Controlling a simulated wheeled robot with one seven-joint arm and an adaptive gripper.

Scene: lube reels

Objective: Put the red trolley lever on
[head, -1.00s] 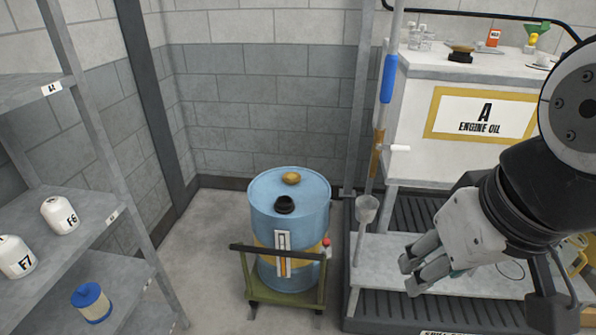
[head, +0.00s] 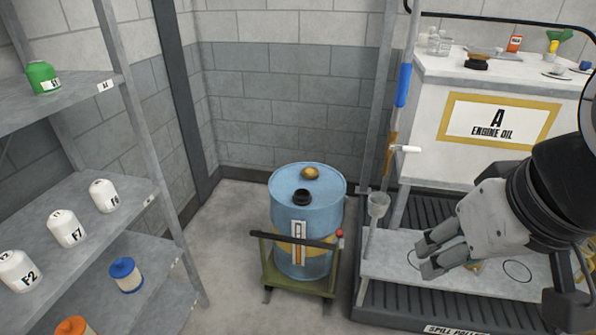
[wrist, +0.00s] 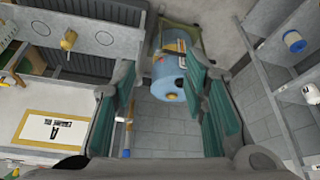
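The trolley (head: 300,286) is a small green frame with a dark bar across its front, standing on the floor. It carries a blue drum with a yellow band (head: 307,215). A small red-topped lever (head: 340,234) is at the trolley's right side, beside the drum. Its exact position is too small to read. My gripper (head: 425,260) is to the right of the trolley, in front of the engine oil cabinet, apart from the lever. In the wrist view my gripper (wrist: 163,75) is open and empty, with the drum and trolley beyond its fingers.
Metal shelves (head: 150,188) with white, orange and blue canisters stand at the left. The engine oil cabinet (head: 440,85) and a low grey platform (head: 385,264) are at the right. A post with a blue sleeve (head: 403,85) rises between drum and cabinet. Floor left of the trolley is clear.

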